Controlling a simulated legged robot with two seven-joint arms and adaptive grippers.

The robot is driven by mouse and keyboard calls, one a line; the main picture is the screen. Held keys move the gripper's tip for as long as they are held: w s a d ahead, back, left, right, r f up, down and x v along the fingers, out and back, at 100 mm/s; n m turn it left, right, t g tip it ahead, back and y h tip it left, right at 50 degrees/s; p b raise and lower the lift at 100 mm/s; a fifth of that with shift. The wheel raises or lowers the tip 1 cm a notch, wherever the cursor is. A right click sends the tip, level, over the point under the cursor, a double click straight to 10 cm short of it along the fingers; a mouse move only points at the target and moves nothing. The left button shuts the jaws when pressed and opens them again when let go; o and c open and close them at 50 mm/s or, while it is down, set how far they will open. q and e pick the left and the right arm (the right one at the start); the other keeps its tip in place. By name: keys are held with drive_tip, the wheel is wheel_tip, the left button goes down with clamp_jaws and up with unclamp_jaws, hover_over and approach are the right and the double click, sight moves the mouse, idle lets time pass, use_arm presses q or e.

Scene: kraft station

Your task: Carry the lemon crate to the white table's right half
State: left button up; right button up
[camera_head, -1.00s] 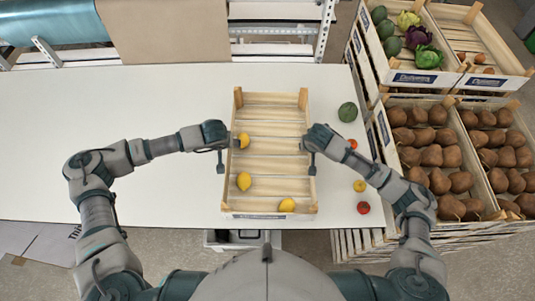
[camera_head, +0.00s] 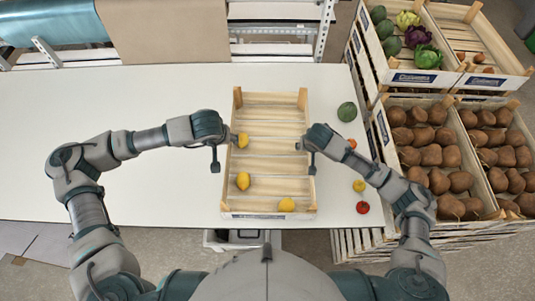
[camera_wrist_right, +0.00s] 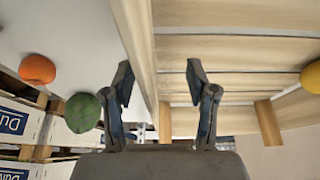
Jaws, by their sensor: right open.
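The slatted wooden lemon crate (camera_head: 265,163) lies on the right part of the white table (camera_head: 110,190), near its front edge. Three lemons are in it: one at the left wall (camera_head: 243,140), one below that (camera_head: 242,181) and one at the front (camera_head: 286,205). My left gripper (camera_head: 223,150) is open at the crate's left wall, with its fingers apart. My right gripper (camera_head: 306,156) is open at the right wall. In the right wrist view its fingers (camera_wrist_right: 163,95) are on either side of the wall, with gaps visible.
A green melon (camera_head: 347,111), a yellow fruit (camera_head: 359,186) and red tomatoes (camera_head: 362,207) lie right of the crate. Produce crates (camera_head: 445,100) stand beyond the table's right edge. The table's left side is clear.

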drive_tip(key=shift+o, duration=0.2)
drive_tip(key=shift+d, duration=0.3)
drive_tip(key=shift+s+d+r, duration=0.15)
drive_tip(key=shift+r, duration=0.15)
drive_tip(key=v, duration=1)
drive_tip(key=shift+r, duration=0.3)
drive_tip(key=shift+s+r, duration=0.1)
drive_tip(key=shift+r, duration=0.1)
drive_tip(key=shift+d, duration=0.1)
drive_tip(key=shift+s, duration=0.1)
